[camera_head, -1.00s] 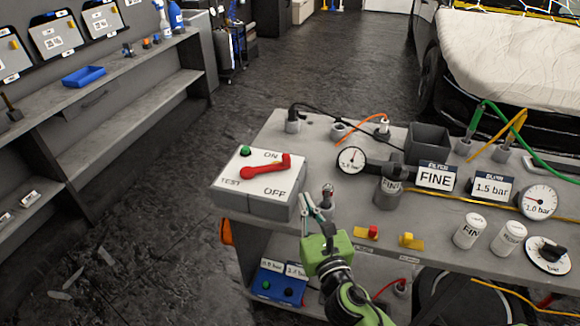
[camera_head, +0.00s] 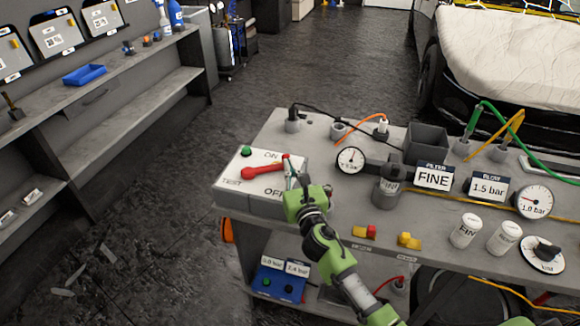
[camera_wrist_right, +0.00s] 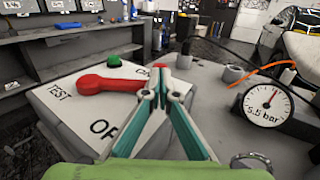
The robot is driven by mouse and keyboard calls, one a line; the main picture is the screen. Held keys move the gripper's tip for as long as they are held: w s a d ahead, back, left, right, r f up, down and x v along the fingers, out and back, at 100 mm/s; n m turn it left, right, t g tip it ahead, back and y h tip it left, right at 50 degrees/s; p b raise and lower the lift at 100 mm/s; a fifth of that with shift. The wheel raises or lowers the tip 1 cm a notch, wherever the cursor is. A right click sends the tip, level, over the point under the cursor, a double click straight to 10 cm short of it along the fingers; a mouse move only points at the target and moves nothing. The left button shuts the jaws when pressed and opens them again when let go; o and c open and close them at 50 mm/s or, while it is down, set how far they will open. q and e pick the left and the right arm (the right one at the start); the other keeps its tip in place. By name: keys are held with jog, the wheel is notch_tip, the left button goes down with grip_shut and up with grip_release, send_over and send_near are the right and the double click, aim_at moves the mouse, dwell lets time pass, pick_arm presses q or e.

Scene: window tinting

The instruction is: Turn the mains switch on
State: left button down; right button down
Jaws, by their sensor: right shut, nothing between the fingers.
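The mains switch is a white-topped box (camera_head: 238,185) at the left end of the bench, marked ON, OFF and TEST. Its red lever (camera_head: 264,168) lies across the top, and the wrist view shows the lever (camera_wrist_right: 104,84) left of my fingers, with part of the ON mark hidden. My left gripper is not in view.
A gauge (camera_head: 351,160), a FINE card (camera_head: 434,177) and a 1.5 bar card (camera_head: 487,188) stand on the bench to the right. White canisters (camera_head: 465,231) are near its front edge. A green button (camera_head: 246,152) sits behind the lever.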

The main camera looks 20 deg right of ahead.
jog(key=shift+w+d, duration=0.25)
jog(key=shift+w, duration=0.55)
jog(key=shift+w+d, duration=0.25)
jog(key=shift+w, duration=0.5)
jog(key=shift+s+r, duration=0.1)
